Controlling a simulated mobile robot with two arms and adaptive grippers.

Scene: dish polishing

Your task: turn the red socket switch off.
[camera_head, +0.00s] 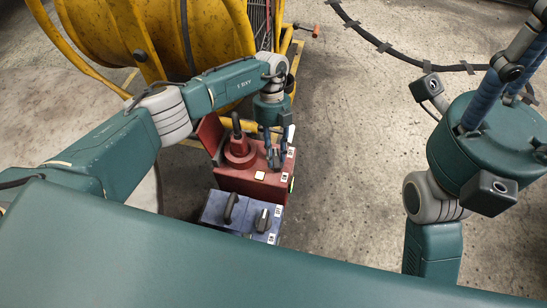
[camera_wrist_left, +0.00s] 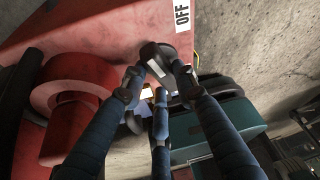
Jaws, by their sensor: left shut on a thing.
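The red socket box (camera_head: 250,184) stands on the floor left of centre, with a round red socket and plug on its top. My left gripper (camera_head: 276,163) reaches down over the box's right side. In the left wrist view its fingers (camera_wrist_left: 158,84) are shut on the dark switch knob (camera_wrist_left: 157,57), which has a pale face. The fingers hide part of the knob, so its exact angle is unclear. A white OFF label (camera_wrist_left: 182,13) lies beside it on the red surface (camera_wrist_left: 105,22). My right gripper (camera_head: 500,85) shows at the right edge, its blue fingers partly cut off.
A blue box (camera_head: 212,208) with a similar grey knob stands just in front of the red one. A yellow cable reel (camera_head: 165,38) stands behind on the left. A black cable (camera_head: 405,57) curves across the floor. The concrete floor (camera_head: 350,170) to the right is clear.

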